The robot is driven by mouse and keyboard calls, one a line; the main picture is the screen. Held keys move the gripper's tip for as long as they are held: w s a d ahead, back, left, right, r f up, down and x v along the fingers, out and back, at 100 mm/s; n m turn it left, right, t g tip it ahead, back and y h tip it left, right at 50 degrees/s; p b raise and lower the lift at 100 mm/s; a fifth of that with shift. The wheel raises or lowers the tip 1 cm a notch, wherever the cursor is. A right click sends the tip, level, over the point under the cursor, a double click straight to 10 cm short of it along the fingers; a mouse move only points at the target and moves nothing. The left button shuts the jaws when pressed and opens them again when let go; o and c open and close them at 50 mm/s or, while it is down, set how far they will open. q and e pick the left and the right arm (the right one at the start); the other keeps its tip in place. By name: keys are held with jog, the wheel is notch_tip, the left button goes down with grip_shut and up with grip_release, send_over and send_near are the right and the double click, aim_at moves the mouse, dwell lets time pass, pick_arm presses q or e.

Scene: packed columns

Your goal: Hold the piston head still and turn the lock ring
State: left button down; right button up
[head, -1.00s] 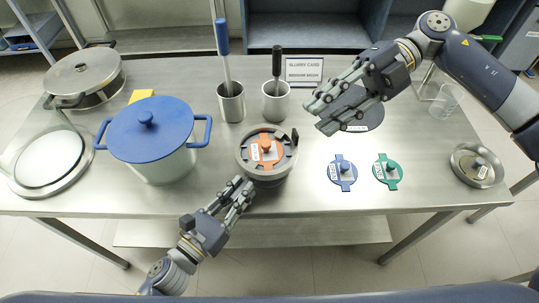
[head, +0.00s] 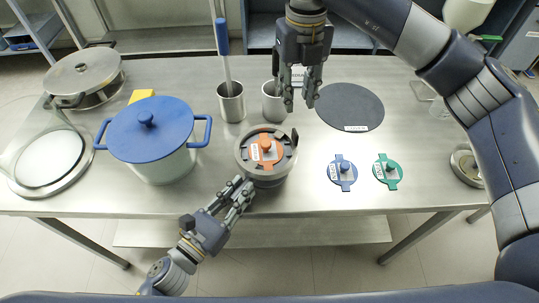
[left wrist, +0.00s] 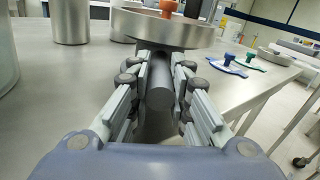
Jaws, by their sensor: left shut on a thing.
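The round grey column head (head: 243,158) stands at the table's front edge. Its top carries an orange piece with a knob (head: 265,147) and a white label, and a dark lug (head: 294,137) stands at its right rim. I cannot tell for sure which part is the lock ring. My left gripper (head: 243,187) is at its front left. In the left wrist view, the left fingers are shut on a dark grey bar (left wrist: 160,100) below the grey rim (left wrist: 165,28). My right gripper (head: 299,106) points down, open and empty, behind the column head and apart from it.
A blue-lidded pot (head: 150,128) stands left. Two steel cups (head: 231,106) with tools stand behind; the right one is partly hidden by my right gripper. A black disc (head: 350,104), a blue piece (head: 342,173) and a green piece (head: 387,172) lie right, with bare table between.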

aim_at(294, 129)
pick_arm(q)
jog(key=shift+r, duration=0.1)
pick_arm(e)
notch_tip(294, 129, down, 11)
jog(key=shift+f, duration=0.1)
dwell(0.3)
grip_shut()
